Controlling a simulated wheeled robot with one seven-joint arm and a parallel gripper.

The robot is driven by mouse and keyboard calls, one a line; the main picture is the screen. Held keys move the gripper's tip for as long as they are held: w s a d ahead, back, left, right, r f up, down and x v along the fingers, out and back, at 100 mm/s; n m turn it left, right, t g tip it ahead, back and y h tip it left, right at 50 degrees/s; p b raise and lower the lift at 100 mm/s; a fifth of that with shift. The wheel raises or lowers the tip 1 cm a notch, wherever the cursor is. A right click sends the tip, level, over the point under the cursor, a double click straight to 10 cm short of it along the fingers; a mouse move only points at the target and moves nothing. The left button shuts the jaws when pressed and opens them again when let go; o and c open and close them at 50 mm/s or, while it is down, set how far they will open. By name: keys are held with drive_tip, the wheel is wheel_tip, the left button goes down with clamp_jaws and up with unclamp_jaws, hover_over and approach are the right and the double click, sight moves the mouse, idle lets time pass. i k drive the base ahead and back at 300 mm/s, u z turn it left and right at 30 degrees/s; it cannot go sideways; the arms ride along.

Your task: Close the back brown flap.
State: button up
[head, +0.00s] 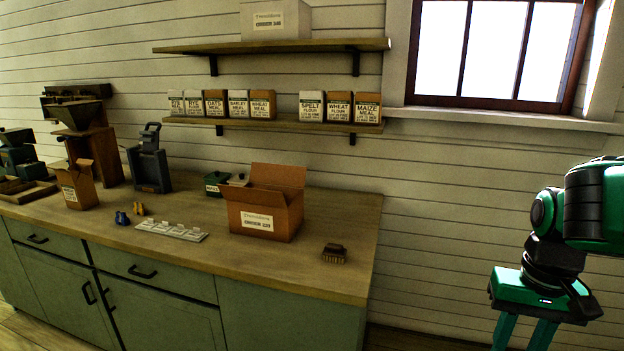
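The brown carton (285,222) with a white order label stands on the counter, right of the middle. Its back brown flap (278,175) is raised along the far edge and leans up. Lower brown panels show across the top in front of it; I cannot tell how each lies. My gripper (525,338) hangs at the lower right, well to the right of the counter and far from the carton. Its two green fingers are apart with nothing seen between them. The fingertips are cut off by the bottom edge.
A brush (334,253) lies right of the carton, and a white label strip (171,231) lies left. A green tin (215,183) stands behind-left. A smaller open brown box (76,187) and mills stand further left. A shelf (275,124) with packets hangs above.

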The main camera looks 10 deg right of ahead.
sight(277, 174)
drive_tip(key=i, duration=0.6)
drive_tip(key=u, duration=0.05)
drive_tip(key=k, duration=1.2)
drive_tip(key=z, duration=0.45)
drive_tip(key=i, duration=1.65)
drive_tip(key=u, duration=0.65)
